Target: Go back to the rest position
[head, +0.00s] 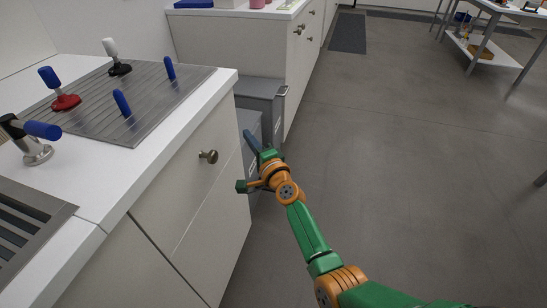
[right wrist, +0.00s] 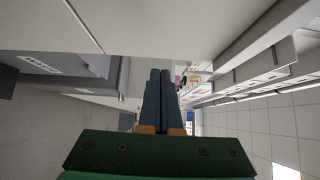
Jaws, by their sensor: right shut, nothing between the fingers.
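My right arm comes in from the lower right of the head view. Its gripper (head: 248,135) is low in front of the white counter, beside a grey drawer unit. In the right wrist view the two dark blue fingers (right wrist: 160,74) lie together, shut with nothing between them. In the head view the orange and green wrist partly hides the lower part of the grey unit. My left gripper does not show.
The white counter (head: 215,92) with its drawer knob (head: 208,157) is close on the left. Open floor (head: 420,150) lies to the right. A white-shelved table (head: 485,55) stands far right.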

